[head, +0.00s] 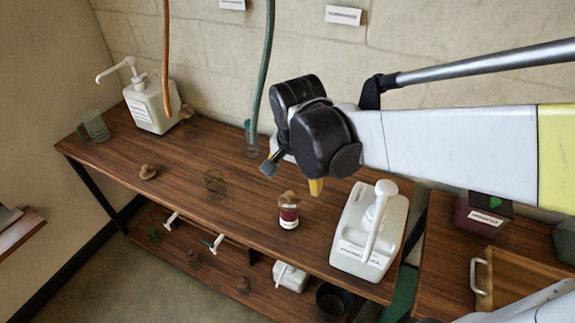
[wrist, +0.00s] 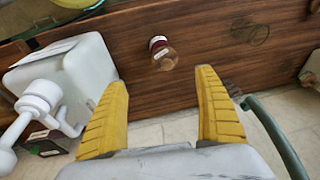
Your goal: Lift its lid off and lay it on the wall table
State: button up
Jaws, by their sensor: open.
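A small jar (head: 289,213) with a dark red and white label stands upright on the long wooden table (head: 185,172) along the wall. A brownish top (head: 289,197) shows on it; whether this is a loose lid I cannot tell. In the wrist view the jar (wrist: 164,57) lies beyond and between my yellow fingertips, apart from both. My gripper (wrist: 162,82) is open and empty. In the head view its yellow finger (head: 316,187) shows above and just right of the jar; the other finger is hidden.
A white pump bucket (head: 360,255) stands right of the jar, another (head: 150,108) at the far left. A clear glass (head: 215,182) and a small brown knobbed piece (head: 148,172) are on the table. A green hose (head: 262,75) hangs behind. Bare wood lies between.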

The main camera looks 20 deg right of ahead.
aim_at(289, 194)
jog(key=w+f+m, duration=0.1)
jog(key=f, duration=0.1)
jog(key=w+f+m+g, duration=0.1)
jog(key=w+f+m, duration=0.1)
jog(key=f, duration=0.1)
jog(key=w+f+m+g, duration=0.1)
jog(key=f, duration=0.2)
jog(key=shift+w+d+m+h, duration=0.1)
jog(key=shift+w+m+h, duration=0.2)
jog(key=shift+h, duration=0.1)
jog(key=f, duration=0.1)
jog(key=f+b, duration=0.1)
jog(key=f, duration=0.1)
jog(key=f+b, duration=0.1)
jog(key=f, duration=0.1)
jog(key=shift+w+d+f, duration=0.1)
jog(key=shift+w+d, duration=0.05)
jog(key=shift+d, duration=0.1)
jog(key=c, duration=1.1)
